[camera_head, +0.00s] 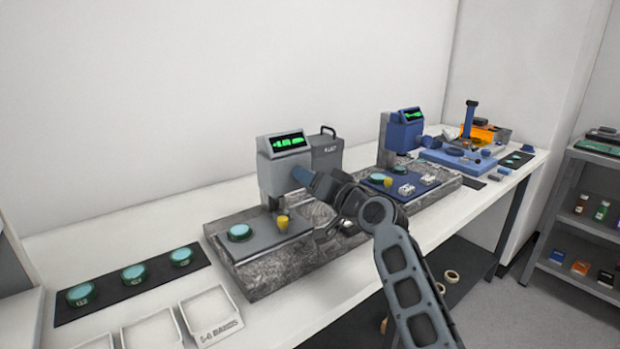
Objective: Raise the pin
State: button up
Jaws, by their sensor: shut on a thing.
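A small yellow knob, apparently the pin's head (282,223), stands upright at the rear right of the grey plate on the near grey instrument (327,155). My dark arm reaches in from the lower right, its wrist in front of that instrument's right side. The fingertips are hard to make out, and the pin's lower part is hidden. A round teal-topped piece (240,232) lies on the plate, left of the knob.
A blue instrument (404,133) with its own yellow knob (388,182) stands to the right. A black mat (107,307) with round teal pieces and white trays (211,313) lie in front on the left. A shelf (584,232) stands at far right.

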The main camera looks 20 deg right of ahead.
jog(key=m+p, duration=0.2)
jog(key=m, duration=0.3)
jog(key=shift+d+r+m, duration=0.1)
jog(key=shift+d+m, duration=0.05)
jog(key=shift+m, duration=0.25)
jog(key=m+p, duration=0.2)
jog(key=m, duration=0.3)
jog(key=shift+d+f, duration=0.1)
jog(key=shift+f, duration=0.1)
jog(key=o, duration=1)
jog(key=shift+b+v, duration=0.3)
jog(key=shift+v, duration=3.55)
